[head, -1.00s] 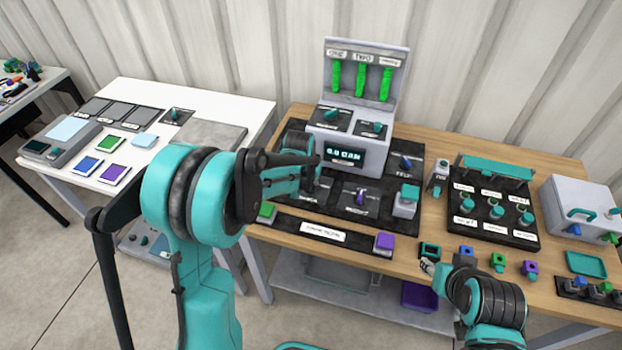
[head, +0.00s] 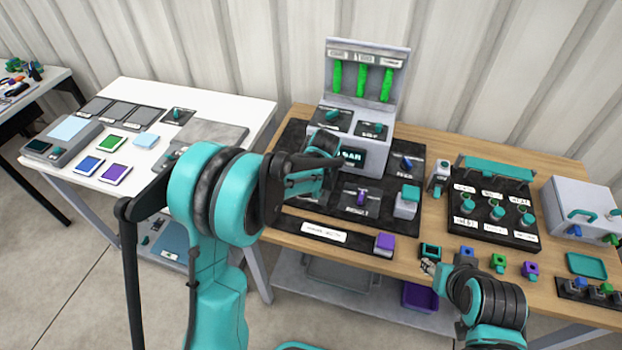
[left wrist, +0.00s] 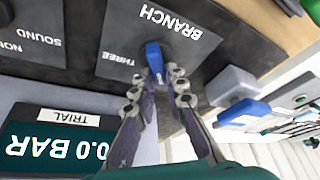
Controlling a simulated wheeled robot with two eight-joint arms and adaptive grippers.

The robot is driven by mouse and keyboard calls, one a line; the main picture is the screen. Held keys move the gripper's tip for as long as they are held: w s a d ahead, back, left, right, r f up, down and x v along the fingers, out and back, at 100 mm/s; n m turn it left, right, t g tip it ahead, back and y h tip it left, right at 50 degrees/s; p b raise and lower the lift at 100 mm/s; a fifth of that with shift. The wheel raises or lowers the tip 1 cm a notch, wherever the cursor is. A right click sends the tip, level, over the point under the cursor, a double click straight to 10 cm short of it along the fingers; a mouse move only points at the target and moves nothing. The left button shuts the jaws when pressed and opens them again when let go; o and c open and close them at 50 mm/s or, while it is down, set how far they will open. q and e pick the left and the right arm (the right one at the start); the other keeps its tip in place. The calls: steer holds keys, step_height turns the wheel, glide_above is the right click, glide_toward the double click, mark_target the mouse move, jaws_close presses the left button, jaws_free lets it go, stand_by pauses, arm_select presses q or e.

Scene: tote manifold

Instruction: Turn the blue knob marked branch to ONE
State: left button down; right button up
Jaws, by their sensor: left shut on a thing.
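The blue knob (left wrist: 154,57) stands on a dark plate marked BRANCH (left wrist: 180,22) in the left wrist view, where the lettering is upside down. A THREE mark (left wrist: 121,59) shows beside the knob; other position marks are hidden or out of frame. My left gripper (left wrist: 163,76) is shut on the knob, with its two fingers close together at it. In the head view my left arm covers this knob. My right gripper (head: 429,268) is low at the table's front edge, by a teal-framed block; its jaws are too small to read.
The 0.0 BAR display (left wrist: 60,148) is close to my left gripper. A grey block with a blue top (left wrist: 246,112) stands beside the plate. In the head view a purple knob (head: 361,197) and a teal-topped block (head: 407,203) stand to the right.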

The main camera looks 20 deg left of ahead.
arm_select(q)
steer(key=shift+s+n+g+y, duration=0.1)
steer(key=shift+n+g+y, duration=0.2)
steer(key=shift+n, duration=0.8)
steer(key=shift+n+g+y, duration=0.2)
steer(key=shift+n+g, duration=0.2)
steer(key=shift+n, duration=0.7)
steer(key=shift+a, duration=0.1)
steer(key=c, duration=1.5)
jaws_free()
steer(key=shift+c, duration=0.2)
steer(key=v, duration=1.2)
